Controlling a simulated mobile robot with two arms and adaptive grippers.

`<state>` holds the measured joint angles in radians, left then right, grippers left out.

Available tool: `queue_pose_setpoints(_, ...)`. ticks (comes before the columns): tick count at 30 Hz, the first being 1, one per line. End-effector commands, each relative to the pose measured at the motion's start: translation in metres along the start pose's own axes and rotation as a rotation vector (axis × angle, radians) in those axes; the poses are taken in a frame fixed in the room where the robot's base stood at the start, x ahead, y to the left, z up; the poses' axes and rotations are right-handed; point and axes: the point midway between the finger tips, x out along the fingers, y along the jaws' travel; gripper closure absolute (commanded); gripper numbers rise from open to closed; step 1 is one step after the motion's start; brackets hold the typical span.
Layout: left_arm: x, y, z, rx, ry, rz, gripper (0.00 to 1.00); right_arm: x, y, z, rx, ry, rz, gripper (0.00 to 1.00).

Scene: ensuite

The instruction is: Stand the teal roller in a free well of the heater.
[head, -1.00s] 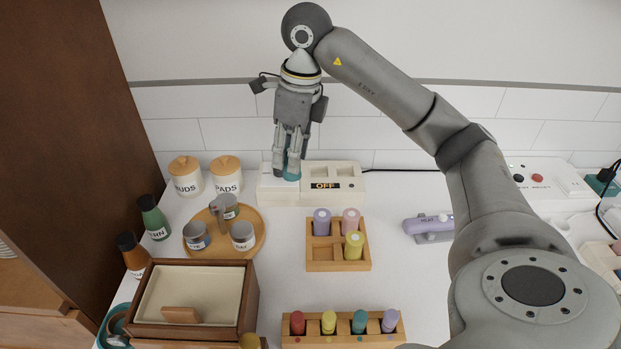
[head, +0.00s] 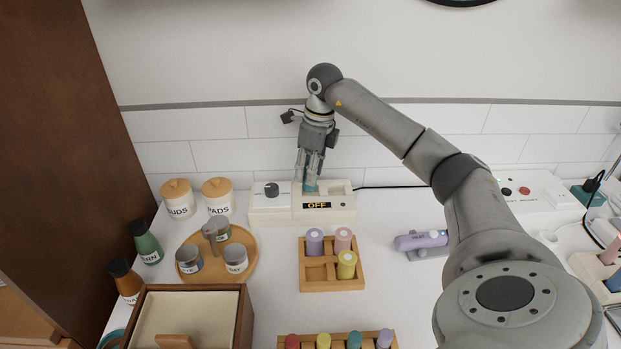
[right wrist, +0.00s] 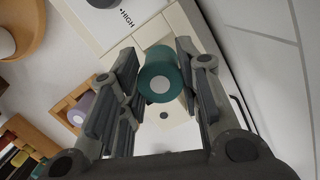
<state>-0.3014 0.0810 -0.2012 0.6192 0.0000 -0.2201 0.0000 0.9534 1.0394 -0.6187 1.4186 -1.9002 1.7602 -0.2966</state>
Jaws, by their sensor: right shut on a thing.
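The white heater (head: 268,206) stands against the back wall, with a dark dial at its left, an OFF display in front and a recessed top at its right. My right gripper (head: 310,180) points down over the recessed part, shut on the teal roller (head: 311,187). In the right wrist view the teal roller (right wrist: 161,78) sits between the gripper's fingers (right wrist: 158,90), its pale-dotted end facing the camera. I cannot tell whether its lower end is inside a well or above it. My left gripper is out of view.
A wooden rack (head: 330,285) with two purple-pink rollers and a yellow one stands in front of the heater. Another rack (head: 265,342) holds several rollers, one teal. A round tray (head: 250,262) with cups and two jars (head: 178,200) are left; a purple device (head: 420,241) is right.

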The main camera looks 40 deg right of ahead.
Motion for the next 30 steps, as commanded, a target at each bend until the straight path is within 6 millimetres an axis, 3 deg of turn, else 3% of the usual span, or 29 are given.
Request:
queue_pose_setpoints(3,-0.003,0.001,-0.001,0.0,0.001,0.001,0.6,0.011,-0.009,-0.003,0.003,0.004,0.001,0.92)
queue_pose_setpoints(9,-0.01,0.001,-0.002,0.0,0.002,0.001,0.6,0.036,-0.007,-0.006,0.0,0.002,0.001,0.92)
queue_pose_setpoints(22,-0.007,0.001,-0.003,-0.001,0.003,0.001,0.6,0.044,-0.008,-0.007,0.0,0.0,-0.001,0.92)
queue_pose_setpoints(23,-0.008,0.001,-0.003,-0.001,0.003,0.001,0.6,0.043,-0.008,-0.007,0.0,0.0,-0.001,0.64)
queue_pose_setpoints(27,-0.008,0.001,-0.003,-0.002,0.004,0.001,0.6,0.043,-0.008,-0.007,0.0,0.0,0.0,0.47)
queue_pose_setpoints(30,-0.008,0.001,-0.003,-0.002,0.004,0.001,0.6,0.043,-0.008,-0.007,0.0,0.0,0.0,0.47)
